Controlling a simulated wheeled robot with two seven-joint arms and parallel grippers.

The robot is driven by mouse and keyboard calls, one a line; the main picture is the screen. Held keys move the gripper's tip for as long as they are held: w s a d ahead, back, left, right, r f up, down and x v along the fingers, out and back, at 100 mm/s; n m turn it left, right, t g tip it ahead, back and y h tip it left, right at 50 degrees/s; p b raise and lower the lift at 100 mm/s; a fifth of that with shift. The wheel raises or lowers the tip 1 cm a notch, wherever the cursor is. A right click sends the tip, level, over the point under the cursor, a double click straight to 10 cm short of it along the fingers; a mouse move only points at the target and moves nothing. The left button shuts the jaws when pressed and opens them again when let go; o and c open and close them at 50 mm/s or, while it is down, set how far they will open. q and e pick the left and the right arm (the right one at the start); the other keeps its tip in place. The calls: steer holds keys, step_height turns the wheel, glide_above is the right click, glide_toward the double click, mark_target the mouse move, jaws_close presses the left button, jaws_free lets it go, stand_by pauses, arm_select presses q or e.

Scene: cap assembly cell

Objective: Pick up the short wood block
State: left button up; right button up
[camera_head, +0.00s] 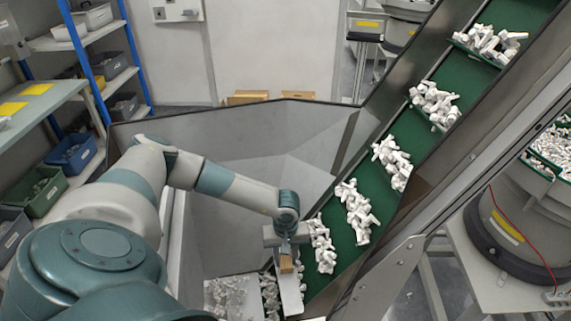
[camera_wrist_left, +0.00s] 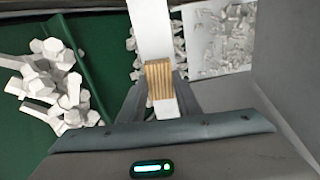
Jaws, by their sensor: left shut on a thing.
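The short wood block (camera_head: 286,264) is a small tan piece at the lower middle of the head view. My left gripper (camera_head: 285,252) comes down on it from above and is shut on it. In the left wrist view the wood block (camera_wrist_left: 159,80) sits between the two grey fingers of my left gripper (camera_wrist_left: 160,98), its ridged face showing. A narrow white strip (camera_head: 291,294) lies under and around the block; it also shows in the left wrist view (camera_wrist_left: 150,30). I cannot tell whether the block touches the strip. My right gripper is not in view.
A green conveyor (camera_head: 375,190) with clumps of white caps rises to the right, close beside the gripper. The grey hopper walls (camera_head: 240,140) stand behind and left of it. More white parts (camera_head: 228,297) lie at the hopper bottom. Shelves with bins stand at the left.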

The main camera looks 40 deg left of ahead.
mark_target(288, 263)
arm_select(q)
steer(key=r+b, duration=0.1)
steer(key=d+r, duration=0.1)
steer(key=r, duration=0.1)
steer(key=shift+d+r+b, duration=0.1)
steer(key=shift+r+b, duration=0.05)
steer(key=shift+b, duration=0.25)
steer(key=s+d+r+b, duration=0.1)
steer(key=d+r+b, duration=0.2)
steer(key=d+r, duration=0.3)
steer(key=d, duration=0.4)
steer(key=shift+d+r+b, duration=0.2)
steer(key=shift+r+b, duration=0.15)
steer(key=shift+s, duration=0.1)
